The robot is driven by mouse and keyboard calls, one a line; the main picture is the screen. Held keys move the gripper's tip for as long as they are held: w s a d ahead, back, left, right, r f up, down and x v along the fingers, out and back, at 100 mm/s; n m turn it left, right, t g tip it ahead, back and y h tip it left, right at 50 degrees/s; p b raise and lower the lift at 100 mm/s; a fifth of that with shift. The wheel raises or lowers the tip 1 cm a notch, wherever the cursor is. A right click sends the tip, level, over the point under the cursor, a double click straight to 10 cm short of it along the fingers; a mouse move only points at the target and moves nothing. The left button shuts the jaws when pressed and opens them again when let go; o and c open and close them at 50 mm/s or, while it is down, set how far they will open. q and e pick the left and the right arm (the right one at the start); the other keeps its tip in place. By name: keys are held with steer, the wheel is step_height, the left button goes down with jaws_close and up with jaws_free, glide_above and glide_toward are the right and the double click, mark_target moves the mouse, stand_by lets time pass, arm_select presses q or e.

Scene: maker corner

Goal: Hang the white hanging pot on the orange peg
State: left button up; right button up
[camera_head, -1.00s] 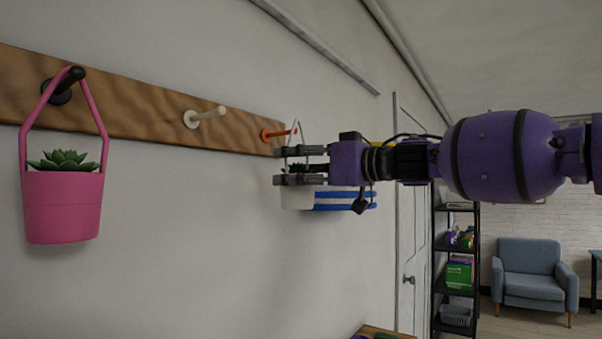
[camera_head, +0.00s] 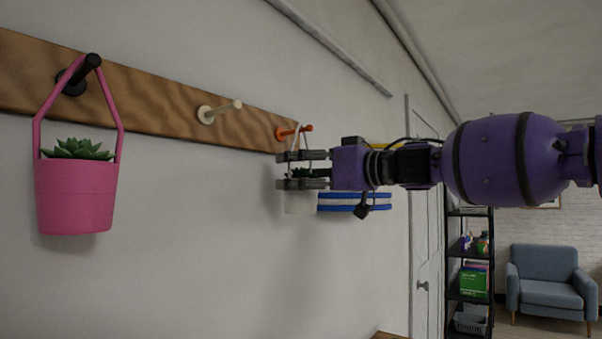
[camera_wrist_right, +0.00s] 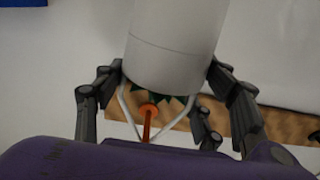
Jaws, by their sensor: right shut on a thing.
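The white hanging pot (camera_head: 300,204) hangs upright below the orange peg (camera_head: 306,128), a green plant at its rim. My right gripper (camera_head: 281,170) is shut on it, fingers on either side in the wrist view (camera_wrist_right: 165,80), where the pot (camera_wrist_right: 172,45) fills the upper middle. The peg (camera_wrist_right: 148,112) shows there between the two white handle straps. In the head view the handle's top is at the peg, and the peg's tip sticks out to its right. I cannot tell whether the handle bears on the peg. My left gripper is not in view.
The wooden rail (camera_head: 160,95) on the wall also carries a cream peg (camera_head: 220,112) and a black peg (camera_head: 82,73) with a pink pot (camera_head: 77,195) hanging on it. A blue-and-white striped thing (camera_head: 354,202) is behind my gripper. A black shelf (camera_head: 470,270) stands farther right.

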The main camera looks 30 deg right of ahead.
steer(key=shift+f, duration=0.2)
steer(key=o, duration=2)
steer(key=shift+s+d+r, duration=0.15)
steer(key=shift+s+d, duration=0.1)
steer(key=shift+s, duration=0.4)
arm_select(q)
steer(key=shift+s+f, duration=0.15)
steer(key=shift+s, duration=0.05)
arm_select(e)
steer(key=v, duration=1)
steer(key=shift+s+d, duration=0.15)
steer(key=shift+s, duration=0.1)
